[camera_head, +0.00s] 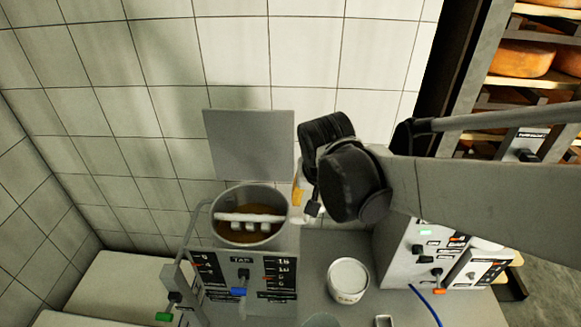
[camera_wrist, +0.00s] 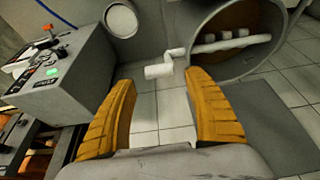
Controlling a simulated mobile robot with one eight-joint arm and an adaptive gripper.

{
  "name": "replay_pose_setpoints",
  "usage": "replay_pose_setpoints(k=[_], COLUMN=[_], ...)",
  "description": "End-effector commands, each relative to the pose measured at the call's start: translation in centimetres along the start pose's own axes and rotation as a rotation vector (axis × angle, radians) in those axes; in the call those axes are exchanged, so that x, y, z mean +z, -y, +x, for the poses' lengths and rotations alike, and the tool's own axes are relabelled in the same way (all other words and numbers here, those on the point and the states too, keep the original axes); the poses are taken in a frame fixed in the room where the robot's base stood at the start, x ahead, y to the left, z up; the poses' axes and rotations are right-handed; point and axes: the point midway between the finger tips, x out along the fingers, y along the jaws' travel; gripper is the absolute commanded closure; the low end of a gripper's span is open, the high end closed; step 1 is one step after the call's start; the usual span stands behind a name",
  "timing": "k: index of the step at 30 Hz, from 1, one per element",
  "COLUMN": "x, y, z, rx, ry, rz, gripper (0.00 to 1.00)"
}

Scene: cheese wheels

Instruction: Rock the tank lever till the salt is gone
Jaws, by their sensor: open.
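The round grey tank (camera_head: 216,226) stands open at centre, holding brown liquid; a label on the panel below seems to read TANK. A white bar with pale blocks (camera_head: 250,219) crosses its mouth. I cannot make out separate salt. In the wrist view, a white cranked lever (camera_wrist: 158,71) sticks out from the tank wall (camera_wrist: 228,75). My gripper (camera_wrist: 162,80) is open, its orange fingers either side of the lever's grip in the picture, with no clear contact. In the head view my gripper (camera_head: 304,198) is beside the tank's right rim, mostly hidden by my wrist.
A grey panel (camera_head: 250,145) rises behind the tank. Below it are a blue-handled control (camera_head: 238,291) and a green-handled one (camera_head: 164,316). A white tub (camera_head: 348,280) stands right of the tank. A control box (camera_head: 410,250) is further right, before shelves of cheese wheels (camera_head: 524,59).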

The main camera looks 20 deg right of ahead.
Motion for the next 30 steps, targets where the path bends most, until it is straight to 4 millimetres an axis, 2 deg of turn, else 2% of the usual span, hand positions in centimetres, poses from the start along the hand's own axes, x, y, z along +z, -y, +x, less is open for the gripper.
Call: replay_pose_setpoints(k=[1, 6, 17, 18, 20, 21, 24, 30], x=[0.1, 0.1, 0.0, 0.0, 0.0, 0.0, 0.0, 0.0], y=[0.0, 0.0, 0.0, 0.0, 0.0, 0.0, 0.0, -0.1], z=[1.1, 3.1, 3.7, 3.7, 3.7, 3.7, 3.7, 3.7], rx=[0.000, 0.000, 0.000, 0.000, 0.000, 0.000, 0.000, 0.001], ry=[0.000, 0.000, 0.000, 0.000, 0.000, 0.000, 0.000, 0.001], rz=[0.001, 0.001, 0.000, 0.000, 0.000, 0.000, 0.000, 0.000], gripper=[0.39, 0.39, 0.39, 0.43, 0.62, 0.74, 1.00, 1.00])
